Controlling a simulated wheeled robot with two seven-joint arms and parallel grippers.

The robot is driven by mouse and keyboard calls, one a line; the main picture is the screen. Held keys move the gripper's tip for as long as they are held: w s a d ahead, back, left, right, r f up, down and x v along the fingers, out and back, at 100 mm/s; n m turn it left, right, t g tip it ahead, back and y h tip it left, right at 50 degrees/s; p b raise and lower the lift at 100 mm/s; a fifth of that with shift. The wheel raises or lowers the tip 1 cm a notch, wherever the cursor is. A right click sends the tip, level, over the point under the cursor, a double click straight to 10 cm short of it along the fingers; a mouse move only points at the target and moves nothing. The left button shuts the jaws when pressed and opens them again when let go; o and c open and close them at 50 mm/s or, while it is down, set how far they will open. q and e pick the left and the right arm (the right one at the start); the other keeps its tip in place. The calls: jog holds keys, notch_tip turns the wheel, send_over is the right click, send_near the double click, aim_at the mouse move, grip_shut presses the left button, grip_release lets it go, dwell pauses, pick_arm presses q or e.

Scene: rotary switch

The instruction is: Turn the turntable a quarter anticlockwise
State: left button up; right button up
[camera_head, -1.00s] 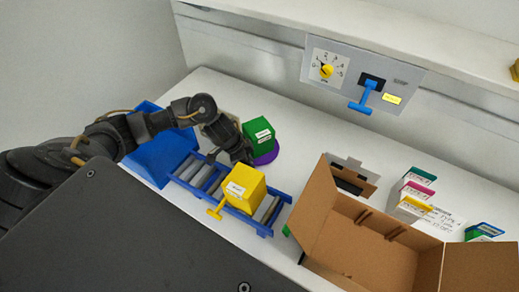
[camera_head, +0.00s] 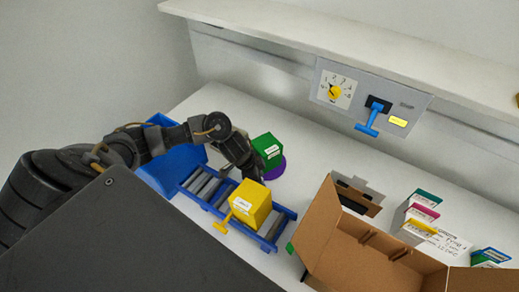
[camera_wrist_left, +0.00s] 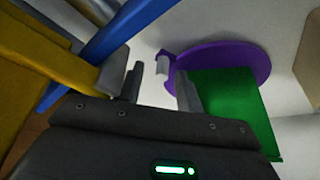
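The purple turntable (camera_head: 276,171) is a round disc on the white table, and a green box (camera_head: 267,147) stands on it. In the left wrist view the turntable (camera_wrist_left: 235,58) has a small tab (camera_wrist_left: 162,66) at its edge, with a pale front face. My left gripper (camera_head: 256,173) is low beside the turntable, on its left in the head view. In the wrist view the fingers of my left gripper (camera_wrist_left: 160,88) are apart, with the tab just beyond the gap. The green box (camera_wrist_left: 225,105) is partly hidden behind the right finger. My right gripper is not in view.
A blue roller conveyor (camera_head: 205,190) with a yellow box (camera_head: 250,202) lies close to my left gripper. A blue bin (camera_head: 170,165) is behind the arm. An open cardboard box (camera_head: 350,250) stands at right. A wall panel (camera_head: 400,103) carries a dial and blue lever.

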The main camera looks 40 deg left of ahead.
pick_arm(q)
jog(key=shift+r, duration=0.1)
jog(key=v, duration=1)
jog(key=shift+a+r, duration=0.2)
jog(key=shift+r, duration=0.05)
jog(key=shift+s, duration=0.1)
